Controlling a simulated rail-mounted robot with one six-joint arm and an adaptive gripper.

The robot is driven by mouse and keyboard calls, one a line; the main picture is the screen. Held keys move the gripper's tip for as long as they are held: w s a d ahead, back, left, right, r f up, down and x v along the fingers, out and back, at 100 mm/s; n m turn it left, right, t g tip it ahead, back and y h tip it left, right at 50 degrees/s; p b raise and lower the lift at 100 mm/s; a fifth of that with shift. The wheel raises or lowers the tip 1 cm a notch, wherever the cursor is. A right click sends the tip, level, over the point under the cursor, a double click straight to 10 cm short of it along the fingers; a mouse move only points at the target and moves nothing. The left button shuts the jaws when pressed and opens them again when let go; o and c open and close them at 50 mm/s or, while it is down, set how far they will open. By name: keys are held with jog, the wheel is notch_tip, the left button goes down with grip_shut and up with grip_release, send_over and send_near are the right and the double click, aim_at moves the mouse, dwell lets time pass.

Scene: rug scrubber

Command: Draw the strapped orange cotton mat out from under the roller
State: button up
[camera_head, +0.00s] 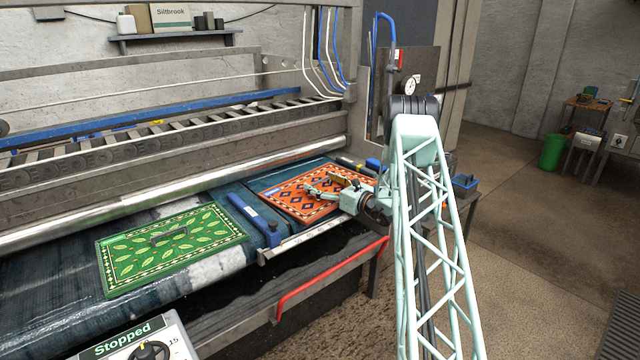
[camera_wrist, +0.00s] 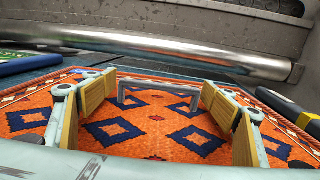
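The orange mat (camera_head: 285,203) with blue diamonds lies flat on the dark wet bed, at the right end of the machine. It also fills the lower wrist view (camera_wrist: 157,118). A grey strap (camera_wrist: 160,87) stands up from it like a low bridge. My gripper (camera_head: 322,189) is over the mat in the head view. In the wrist view its yellow-padded fingers (camera_wrist: 158,96) are open, one each side of the strap, with gaps showing. The shiny roller (camera_wrist: 175,53) runs just beyond the mat's far side. I cannot tell whether the far edge is under it.
A green leaf-patterned mat (camera_head: 150,262) with a dark strap lies to the left. A blue block-like bar (camera_head: 258,220) separates the two mats. A red rail (camera_head: 330,277) runs along the front. A panel (camera_head: 135,345) reads "Stopped". Open floor lies to the right.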

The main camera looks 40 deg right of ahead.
jog(key=shift+o, duration=0.5)
jog(key=shift+s, duration=0.15)
jog(key=shift+s+d, duration=0.25)
jog(key=shift+s, duration=1.7)
jog(key=shift+s+d, duration=0.2)
jog(key=shift+s, duration=1.75)
jog(key=shift+s+d, duration=0.25)
jog(key=shift+s, duration=1.7)
